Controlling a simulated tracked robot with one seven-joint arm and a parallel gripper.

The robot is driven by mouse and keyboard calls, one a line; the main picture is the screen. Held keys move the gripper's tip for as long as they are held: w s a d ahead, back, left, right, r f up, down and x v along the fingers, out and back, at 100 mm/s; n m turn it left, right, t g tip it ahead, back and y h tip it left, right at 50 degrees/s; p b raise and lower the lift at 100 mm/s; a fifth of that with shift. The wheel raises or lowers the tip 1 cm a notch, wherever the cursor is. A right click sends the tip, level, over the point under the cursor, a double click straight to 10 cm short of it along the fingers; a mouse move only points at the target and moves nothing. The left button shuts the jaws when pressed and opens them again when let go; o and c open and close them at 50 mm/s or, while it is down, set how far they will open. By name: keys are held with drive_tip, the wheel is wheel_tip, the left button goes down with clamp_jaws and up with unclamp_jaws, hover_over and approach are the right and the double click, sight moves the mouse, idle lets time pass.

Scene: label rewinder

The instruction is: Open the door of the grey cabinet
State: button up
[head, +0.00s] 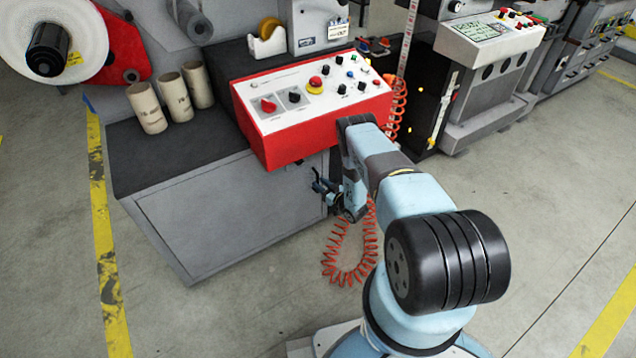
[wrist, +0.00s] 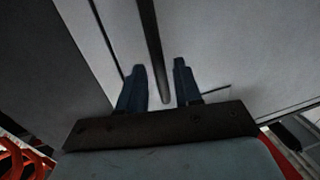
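The grey cabinet (head: 205,262) stands under the black worktop. Its flat grey front door (head: 245,208) looks shut in the head view. My gripper (head: 321,187) is at the right end of that front, below the red control box. In the wrist view, my gripper's two dark blue fingers (wrist: 158,80) are apart and point at the light grey door (wrist: 222,45). A dark bar-shaped handle (wrist: 152,45) shows between the fingers, with a gap on each side. Whether it lies at fingertip depth I cannot tell. My arm hides the cabinet's right part in the head view.
A red control box (head: 315,105) overhangs the cabinet above my gripper. A coiled orange cable (head: 345,262) hangs near my arm. Cardboard cores (head: 146,108) stand on the worktop (head: 175,150). The floor in front of the cabinet (head: 245,310) is clear.

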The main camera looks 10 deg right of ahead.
drive_tip(key=shift+x, duration=1.05)
drive_tip(key=shift+c, duration=0.3)
clamp_jaws()
drive_tip(key=shift+d, duration=0.1)
